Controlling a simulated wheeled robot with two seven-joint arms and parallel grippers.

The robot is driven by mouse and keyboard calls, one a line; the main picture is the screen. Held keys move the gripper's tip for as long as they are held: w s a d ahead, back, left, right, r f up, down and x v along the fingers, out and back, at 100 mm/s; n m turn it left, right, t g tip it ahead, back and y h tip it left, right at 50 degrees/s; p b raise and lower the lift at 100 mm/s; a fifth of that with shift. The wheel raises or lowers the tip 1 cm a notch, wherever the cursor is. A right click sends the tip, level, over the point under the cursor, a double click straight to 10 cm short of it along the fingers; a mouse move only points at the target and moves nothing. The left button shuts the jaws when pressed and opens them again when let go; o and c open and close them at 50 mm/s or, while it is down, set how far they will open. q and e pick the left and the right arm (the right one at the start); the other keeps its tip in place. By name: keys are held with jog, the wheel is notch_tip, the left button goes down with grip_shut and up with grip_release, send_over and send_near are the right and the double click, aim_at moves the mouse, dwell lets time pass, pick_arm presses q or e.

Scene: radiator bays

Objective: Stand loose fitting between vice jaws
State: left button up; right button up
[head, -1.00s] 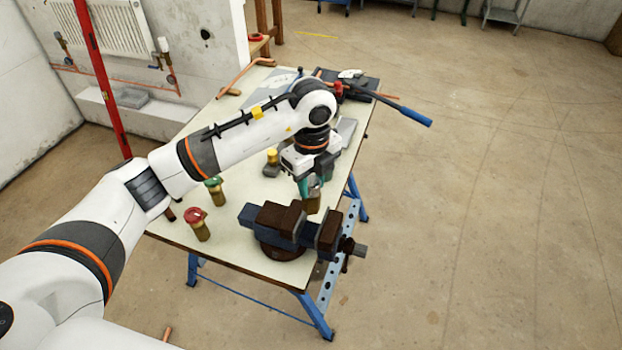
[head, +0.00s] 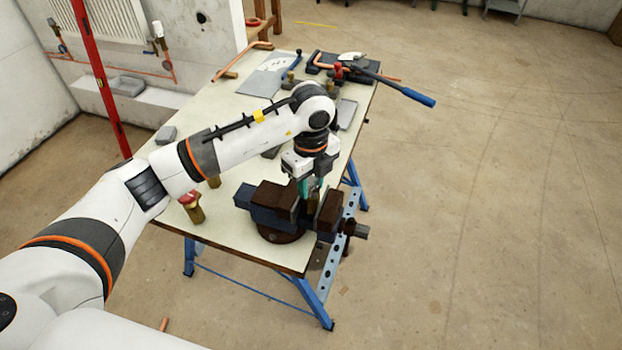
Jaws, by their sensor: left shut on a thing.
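My left gripper (head: 309,184) points down, shut on a brass-coloured fitting (head: 313,203). The fitting is upright at the gap between the vice's two brown jaws. The fingers hide part of it, and I cannot tell whether it touches the vice. The dark blue vice (head: 267,216) stands at the bench's near right corner, with its left jaw (head: 274,198) and right jaw (head: 330,214) apart. My right gripper is not in view.
The pale workbench (head: 225,237) holds a red-topped brass valve (head: 193,207) left of the vice. Another brass piece (head: 214,181) is partly hidden by my arm. A blue-handled pipe bender (head: 400,92) overhangs the far right edge. A red post (head: 98,75) stands at left.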

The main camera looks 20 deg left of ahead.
pick_arm(q)
jog(key=shift+f, duration=0.35)
jog(key=o, duration=1.2)
jog(key=shift+c, duration=0.2)
